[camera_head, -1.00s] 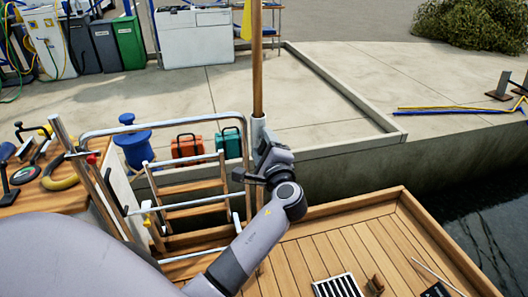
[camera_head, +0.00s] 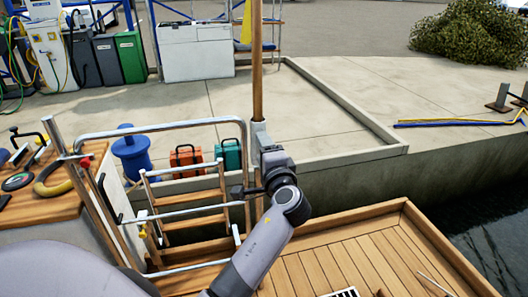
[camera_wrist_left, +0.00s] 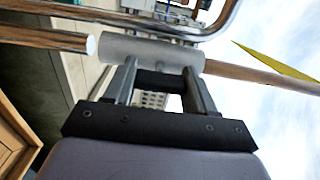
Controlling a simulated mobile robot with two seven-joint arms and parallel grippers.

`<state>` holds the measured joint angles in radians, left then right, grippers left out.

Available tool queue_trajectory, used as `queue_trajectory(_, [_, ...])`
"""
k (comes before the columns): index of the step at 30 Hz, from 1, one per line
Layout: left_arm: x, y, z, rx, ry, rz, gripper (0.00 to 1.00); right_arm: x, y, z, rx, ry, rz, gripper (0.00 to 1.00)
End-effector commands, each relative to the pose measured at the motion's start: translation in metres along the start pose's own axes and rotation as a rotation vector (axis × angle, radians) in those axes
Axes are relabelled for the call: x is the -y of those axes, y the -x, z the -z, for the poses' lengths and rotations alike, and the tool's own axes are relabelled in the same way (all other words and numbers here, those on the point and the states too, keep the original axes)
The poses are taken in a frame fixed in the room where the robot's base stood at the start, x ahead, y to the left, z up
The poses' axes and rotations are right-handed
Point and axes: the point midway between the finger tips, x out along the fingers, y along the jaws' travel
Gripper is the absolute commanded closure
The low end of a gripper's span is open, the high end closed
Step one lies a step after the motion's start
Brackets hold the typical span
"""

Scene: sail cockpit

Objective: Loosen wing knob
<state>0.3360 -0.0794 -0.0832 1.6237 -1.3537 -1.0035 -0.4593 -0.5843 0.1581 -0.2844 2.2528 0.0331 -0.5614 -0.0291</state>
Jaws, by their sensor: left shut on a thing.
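The wooden flag staff (camera_head: 257,70) stands upright in a grey metal socket (camera_head: 258,130) beside the stern rail. My left gripper (camera_head: 264,150) reaches up to this socket, and its body hides the fingertips in the head view. In the left wrist view, the two fingers of my left gripper (camera_wrist_left: 160,70) reach up to the grey socket (camera_wrist_left: 120,48). A dark piece between them, which seems to be the wing knob (camera_wrist_left: 160,81), is held close against the socket. The wing knob's shape and turn are hard to make out. My right gripper is out of view.
A bent metal rail (camera_head: 180,127) and a wooden-stepped ladder (camera_head: 192,195) stand just left of my gripper. A yellow flag (camera_wrist_left: 275,62) hangs on the staff. The wooden deck (camera_head: 330,265) is below, and the concrete quay (camera_head: 320,130) lies beyond.

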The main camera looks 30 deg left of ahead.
Motion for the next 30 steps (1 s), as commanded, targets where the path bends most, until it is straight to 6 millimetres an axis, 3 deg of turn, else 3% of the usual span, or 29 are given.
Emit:
queue_trajectory(8, [0.0012, -0.0004, 0.0004, -0.001, 0.006, 0.001, 0.75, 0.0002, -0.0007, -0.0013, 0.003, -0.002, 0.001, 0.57])
queue_trajectory(9, [0.0012, -0.0004, 0.0004, -0.001, 0.006, 0.001, 0.32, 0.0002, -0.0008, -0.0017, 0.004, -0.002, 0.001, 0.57])
queue_trajectory(10, [0.0012, -0.0004, 0.0004, -0.001, 0.006, 0.001, 0.22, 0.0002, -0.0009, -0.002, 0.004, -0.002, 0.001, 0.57])
queue_trajectory(11, [0.0011, -0.0003, 0.0004, -0.001, 0.005, 0.001, 0.19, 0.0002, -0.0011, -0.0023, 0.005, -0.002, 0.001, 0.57])
queue_trajectory(30, [0.0005, -0.0032, -0.0012, -0.002, 0.001, 0.0, 0.19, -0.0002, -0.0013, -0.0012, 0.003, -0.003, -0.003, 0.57])
